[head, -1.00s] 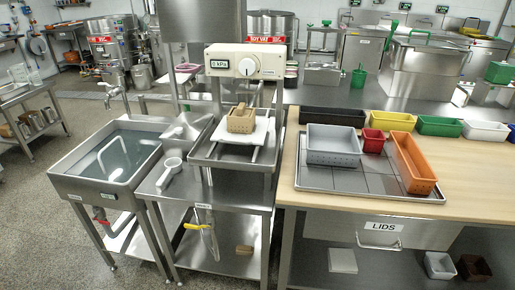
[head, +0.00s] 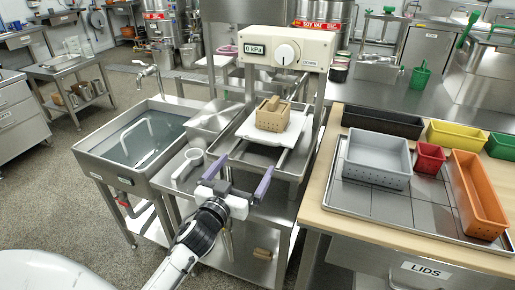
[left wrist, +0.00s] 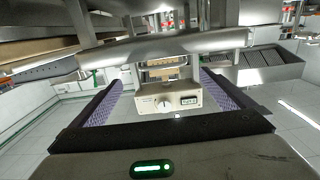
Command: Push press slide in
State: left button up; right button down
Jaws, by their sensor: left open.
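The press slide is a white plate (head: 291,130) lying on two rails over a steel tray. A tan perforated wooden box (head: 271,117) with a block on top sits on it. They stand at the front side of the press head (head: 277,48), which has a 0 kPa display and a knob. My left gripper (head: 244,164) is open and empty, its purple fingers in front of the tray, apart from the plate in the picture. In the left wrist view the press head (left wrist: 168,97) shows between my open fingers (left wrist: 160,100). My right gripper is not in view.
A water-filled sink (head: 140,139) stands at the left, with a white ladle (head: 187,164) on the bench beside it. At the right a wooden table (head: 420,240) holds a grey mould (head: 376,160) and several coloured bins.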

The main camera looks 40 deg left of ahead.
pick_arm(q)
jog(key=x, duration=1)
jog(key=shift+w+a+r, duration=0.2)
jog(key=shift+a+r, duration=0.05)
jog(key=shift+r, duration=0.05)
